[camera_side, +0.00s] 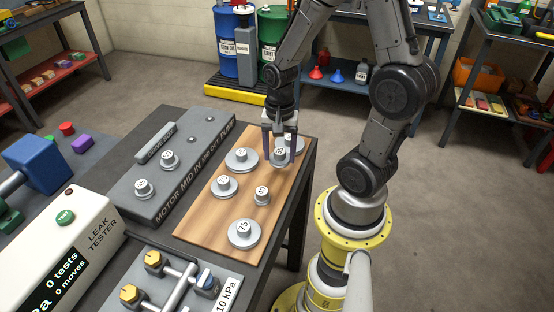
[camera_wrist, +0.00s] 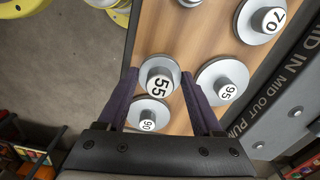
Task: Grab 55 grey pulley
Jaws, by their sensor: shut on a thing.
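The grey pulley marked 55 (camera_wrist: 158,78) is between the two fingers of my gripper (camera_wrist: 161,74) in the wrist view, with its number facing the camera. In the side view my gripper (camera_side: 280,148) points down at the far end of the wooden board (camera_side: 205,225), shut on the 55 pulley (camera_side: 280,158). The fingers partly hide the pulley. I cannot tell whether it touches the board. A pulley marked 90 (camera_wrist: 150,116) lies close beside it and is partly covered by it in the wrist view.
Pulleys marked 95 (camera_wrist: 226,86) and 70 (camera_wrist: 262,20) lie near the gripper. A 75 pulley (camera_side: 243,234) and a small pulley (camera_side: 262,195) sit nearer the board's front.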

